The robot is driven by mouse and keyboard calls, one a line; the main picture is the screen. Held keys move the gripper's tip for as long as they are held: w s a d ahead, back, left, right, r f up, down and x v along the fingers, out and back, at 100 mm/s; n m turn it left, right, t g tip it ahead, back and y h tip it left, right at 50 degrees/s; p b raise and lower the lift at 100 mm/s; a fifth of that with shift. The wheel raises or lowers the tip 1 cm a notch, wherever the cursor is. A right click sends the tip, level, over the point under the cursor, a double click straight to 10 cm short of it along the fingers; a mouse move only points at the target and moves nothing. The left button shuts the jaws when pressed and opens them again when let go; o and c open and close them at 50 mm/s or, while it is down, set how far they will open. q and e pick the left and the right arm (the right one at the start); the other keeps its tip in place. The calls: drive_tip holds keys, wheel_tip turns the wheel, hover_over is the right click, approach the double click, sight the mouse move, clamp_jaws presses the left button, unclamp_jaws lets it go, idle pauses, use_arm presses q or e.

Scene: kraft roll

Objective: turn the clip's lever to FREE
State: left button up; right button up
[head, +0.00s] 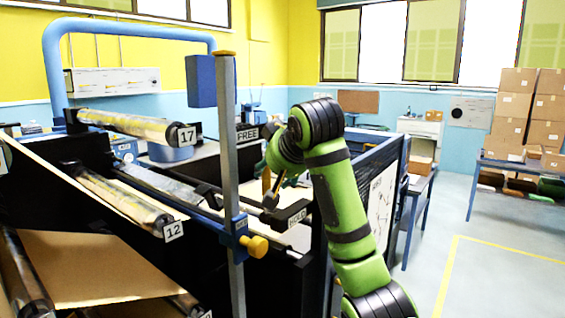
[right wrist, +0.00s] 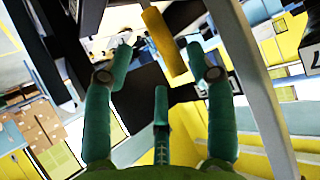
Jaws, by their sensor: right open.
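The clip's yellow lever (head: 266,181) stands behind the upright post, between the white FREE label (head: 247,134) above and a lower label (head: 297,217) that seems to read HOLD. In the right wrist view the yellow lever (right wrist: 165,45) lies between the spread fingers, with clear gaps on both sides. My right gripper (right wrist: 160,52) is open and holds nothing. I cannot tell if any finger touches the lever. My left gripper is not in view.
A grey upright post (head: 230,150) with a yellow knob (head: 256,246) stands just left of my right arm. Paper rolls tagged 17 (head: 130,124) and 12 (head: 130,203) lie in the dark rack. Open floor lies at right.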

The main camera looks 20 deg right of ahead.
drive_tip(key=v, duration=0.6)
